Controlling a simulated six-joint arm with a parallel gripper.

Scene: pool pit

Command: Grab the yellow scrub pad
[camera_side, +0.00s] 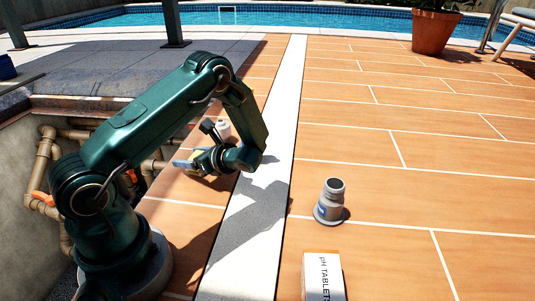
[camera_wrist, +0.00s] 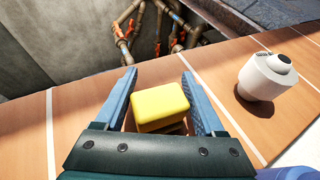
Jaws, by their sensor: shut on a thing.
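The yellow scrub pad (camera_wrist: 160,106) is a small block between the two blue fingers of my gripper (camera_wrist: 158,74) in the wrist view. My gripper is shut on it, with a finger on each side. A darker strip shows under the pad's near edge. In the side view my gripper (camera_side: 183,165) is low over the tiles beside the pit, and only a little yellow shows around it. I cannot tell whether the pad is clear of the tiles.
A white bottle (camera_wrist: 266,77) stands close to the right of my gripper. The open pit with pipes (camera_wrist: 142,30) lies just beyond. A grey fitting (camera_side: 330,202) and a pH tablets box (camera_side: 322,277) stand on the tiles to the right.

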